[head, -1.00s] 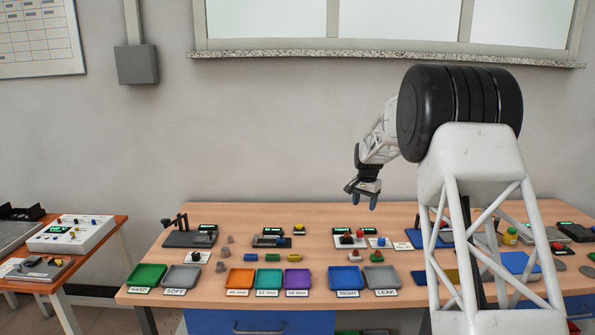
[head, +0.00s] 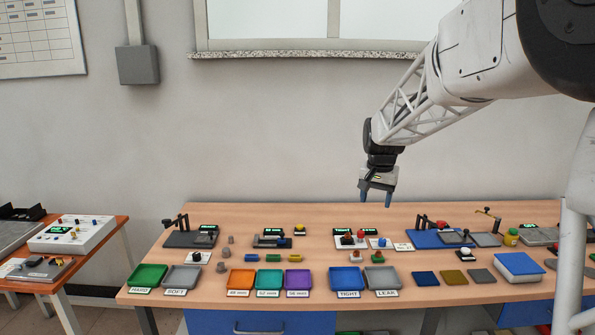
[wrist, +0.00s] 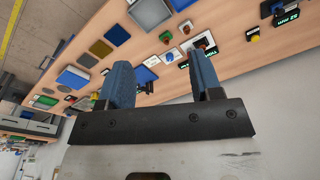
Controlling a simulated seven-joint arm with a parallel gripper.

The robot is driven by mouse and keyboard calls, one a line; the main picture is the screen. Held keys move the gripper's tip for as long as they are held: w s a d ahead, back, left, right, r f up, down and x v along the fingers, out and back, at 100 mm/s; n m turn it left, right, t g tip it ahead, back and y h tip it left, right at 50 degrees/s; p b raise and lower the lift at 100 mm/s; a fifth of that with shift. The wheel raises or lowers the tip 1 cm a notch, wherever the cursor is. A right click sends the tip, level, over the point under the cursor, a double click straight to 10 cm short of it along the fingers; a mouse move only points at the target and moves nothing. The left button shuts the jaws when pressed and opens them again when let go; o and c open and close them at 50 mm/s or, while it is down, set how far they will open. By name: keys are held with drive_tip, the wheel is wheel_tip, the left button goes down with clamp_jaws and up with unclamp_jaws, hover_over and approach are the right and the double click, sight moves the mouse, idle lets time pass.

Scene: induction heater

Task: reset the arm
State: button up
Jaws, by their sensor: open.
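My gripper (head: 376,199) hangs above the back of the wooden table in the head view, fingers pointing down. Its two blue fingers are apart with nothing between them. In the wrist view my gripper (wrist: 160,85) is also open and empty, with the table top beyond its fingers. It touches nothing on the table.
The table (head: 330,212) holds several coloured trays, including a green tray (head: 148,275) and a purple tray (head: 298,279). Small devices with displays stand behind them. A side table (head: 95,255) with a white instrument (head: 72,233) is at left. The air around my gripper is clear.

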drive_tip(key=s+a+r+n, duration=0.2)
drive_tip(key=s+n, duration=0.1)
drive_tip(key=s, duration=2.2)
drive_tip(key=s+f+n, duration=0.1)
drive_tip(key=s+f, duration=0.2)
drive_tip(key=s, duration=0.6)
drive_tip(key=s+a+f+t, duration=0.1)
drive_tip(key=s+f, duration=0.2)
drive_tip(key=s, duration=0.7)
drive_tip(key=shift+n, duration=0.4)
drive_tip(key=shift+o, duration=0.5)
